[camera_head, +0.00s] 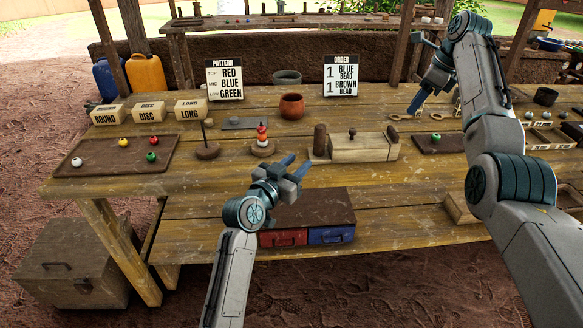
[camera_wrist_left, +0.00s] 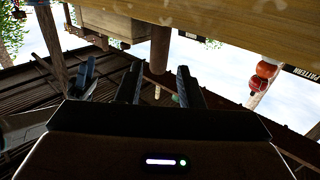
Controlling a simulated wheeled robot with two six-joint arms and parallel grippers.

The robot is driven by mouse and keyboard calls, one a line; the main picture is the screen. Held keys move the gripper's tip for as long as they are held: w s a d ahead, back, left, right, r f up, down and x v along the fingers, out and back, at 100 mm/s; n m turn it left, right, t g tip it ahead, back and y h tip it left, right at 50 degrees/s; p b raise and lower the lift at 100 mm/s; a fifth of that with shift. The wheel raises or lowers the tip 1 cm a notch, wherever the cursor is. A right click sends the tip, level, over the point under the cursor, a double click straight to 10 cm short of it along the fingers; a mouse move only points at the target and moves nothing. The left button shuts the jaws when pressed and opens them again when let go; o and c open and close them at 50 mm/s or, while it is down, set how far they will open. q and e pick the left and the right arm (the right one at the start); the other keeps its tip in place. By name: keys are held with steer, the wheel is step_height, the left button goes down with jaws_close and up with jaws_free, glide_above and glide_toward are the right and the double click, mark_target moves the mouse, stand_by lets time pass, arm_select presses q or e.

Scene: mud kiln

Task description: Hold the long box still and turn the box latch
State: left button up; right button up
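The long box (camera_head: 360,148) is a pale wooden block with a small dark knob (camera_head: 352,133) on top, standing on the table right of centre. A brown upright peg (camera_head: 320,139) stands at its left end; I cannot tell which part is the latch. My left gripper (camera_head: 294,165) is open and empty, in front of and left of the box, apart from it. The left wrist view is upside down: the peg (camera_wrist_left: 160,48) shows beyond the open fingers, beside the box (camera_wrist_left: 112,22). My right gripper (camera_head: 425,95) is behind and right of the box, apart from it; its opening is unclear.
A dark tray (camera_head: 440,143) lies to the right, a bead tray (camera_head: 117,155) far left. Red and blue drawers (camera_head: 283,239) sit on the lower shelf below my left gripper.

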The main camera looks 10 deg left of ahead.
mark_target(316, 146)
arm_select(q)
steer(key=x, duration=0.9)
steer(key=shift+w, duration=0.3)
steer(key=c, duration=0.7)
